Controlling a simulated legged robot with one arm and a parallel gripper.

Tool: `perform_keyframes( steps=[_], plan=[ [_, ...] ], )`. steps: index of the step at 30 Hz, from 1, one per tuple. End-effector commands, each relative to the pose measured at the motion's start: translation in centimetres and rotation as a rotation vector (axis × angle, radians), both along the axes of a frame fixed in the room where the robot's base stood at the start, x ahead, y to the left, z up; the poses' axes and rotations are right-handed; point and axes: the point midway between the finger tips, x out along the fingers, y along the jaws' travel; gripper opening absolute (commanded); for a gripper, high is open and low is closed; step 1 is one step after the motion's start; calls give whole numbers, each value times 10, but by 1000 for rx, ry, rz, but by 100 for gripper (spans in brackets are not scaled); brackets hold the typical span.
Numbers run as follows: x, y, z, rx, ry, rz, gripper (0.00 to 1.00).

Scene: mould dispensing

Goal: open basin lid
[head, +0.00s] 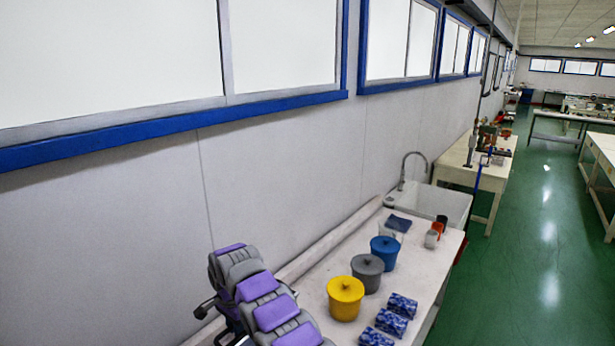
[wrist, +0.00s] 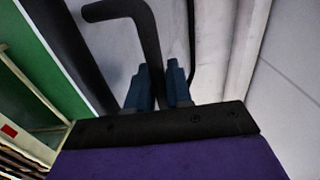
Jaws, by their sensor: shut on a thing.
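Three round lidded containers stand in a row on the white counter in the head view: a yellow one (head: 345,300), a grey one (head: 367,274) and a blue one (head: 384,252). Each lid is on and has a small knob. My gripper's dark blue fingers (wrist: 158,72) show in the wrist view, closed around a black bent bar (wrist: 150,38). The bar runs up from the fingers and bends left at its top. In the head view my purple and grey arm is at the lower left, left of the yellow container; my fingertips cannot be made out there.
Blue patterned boxes (head: 391,323) lie in front of the containers on the counter (head: 424,268). The wall is close on the left; green floor lies right.

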Motion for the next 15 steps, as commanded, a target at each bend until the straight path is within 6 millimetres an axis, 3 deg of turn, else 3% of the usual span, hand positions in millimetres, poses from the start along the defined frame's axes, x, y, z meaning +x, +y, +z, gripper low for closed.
perform_keyframes(
  steps=[15],
  plan=[
    [12,18,10,7,2,1,3]
  ],
)
